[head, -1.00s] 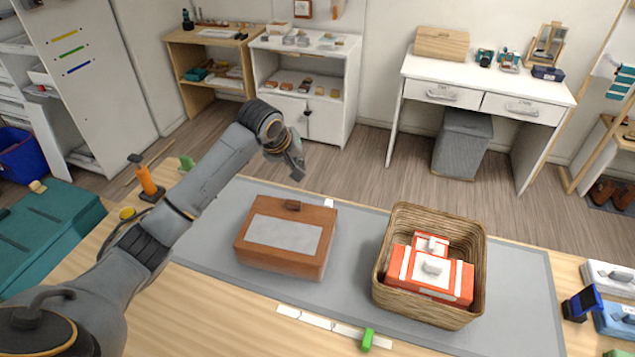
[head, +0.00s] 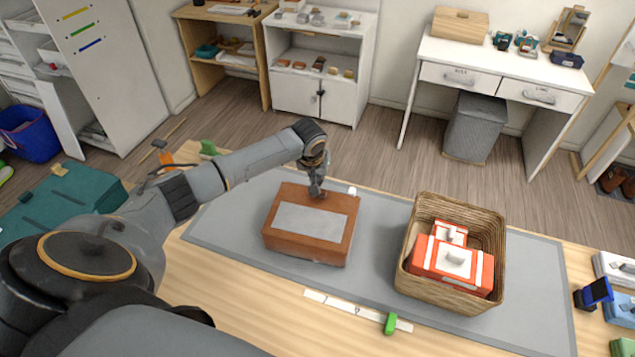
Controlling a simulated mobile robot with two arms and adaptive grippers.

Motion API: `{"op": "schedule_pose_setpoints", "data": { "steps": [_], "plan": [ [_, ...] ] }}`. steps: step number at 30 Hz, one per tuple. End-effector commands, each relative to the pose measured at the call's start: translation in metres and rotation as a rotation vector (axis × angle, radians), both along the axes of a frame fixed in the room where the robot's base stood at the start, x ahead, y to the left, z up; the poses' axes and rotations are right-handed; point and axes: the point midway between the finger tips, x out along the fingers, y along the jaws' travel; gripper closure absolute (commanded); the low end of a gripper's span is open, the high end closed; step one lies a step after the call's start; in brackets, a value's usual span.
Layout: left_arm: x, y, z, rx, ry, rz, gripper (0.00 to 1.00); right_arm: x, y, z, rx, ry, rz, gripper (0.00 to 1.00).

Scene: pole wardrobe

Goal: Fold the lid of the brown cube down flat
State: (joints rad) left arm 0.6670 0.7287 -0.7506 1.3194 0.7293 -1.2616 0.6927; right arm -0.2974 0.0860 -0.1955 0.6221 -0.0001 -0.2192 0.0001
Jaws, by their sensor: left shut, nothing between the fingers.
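The brown cube (head: 307,249) is a low reddish-brown box on the grey mat (head: 381,235). Its lid lies flat across the top and carries a pale grey panel (head: 309,219). My left gripper (head: 315,193) is shut and empty. It points down at the lid's far edge, where the small brown tab was visible earlier. The gripper hides that tab, and I cannot tell whether it touches the lid. My right gripper is not in view.
A wicker basket (head: 412,273) with red-and-white boxes stands to the right on the mat. A white strip (head: 345,309) with a green clip (head: 390,324) lies along the near edge. A small blue device (head: 594,293) stands at the far right. Mat between box and basket is clear.

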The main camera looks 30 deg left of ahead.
Motion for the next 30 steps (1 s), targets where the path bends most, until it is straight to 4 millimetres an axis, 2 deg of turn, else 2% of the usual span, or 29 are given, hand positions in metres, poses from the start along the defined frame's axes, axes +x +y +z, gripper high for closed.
{"op": "schedule_pose_setpoints", "data": {
  "steps": [3, 7, 20, 25, 30],
  "plan": [
    [0.001, 0.0, -0.016, 0.0, 0.002, -0.001, 1.0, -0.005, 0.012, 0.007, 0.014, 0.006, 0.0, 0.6],
    [0.002, 0.0, -0.026, 0.0, 0.001, 0.0, 1.0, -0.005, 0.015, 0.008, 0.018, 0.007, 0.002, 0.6],
    [0.002, 0.0, -0.032, -0.001, 0.0, 0.0, 1.0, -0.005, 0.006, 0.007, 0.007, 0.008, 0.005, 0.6],
    [0.009, 0.002, -0.051, -0.003, 0.0, 0.002, 1.0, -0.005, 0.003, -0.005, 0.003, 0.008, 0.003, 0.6],
    [0.009, 0.002, -0.046, -0.001, 0.0, 0.0, 1.0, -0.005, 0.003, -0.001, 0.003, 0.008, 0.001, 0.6]
  ]
}}
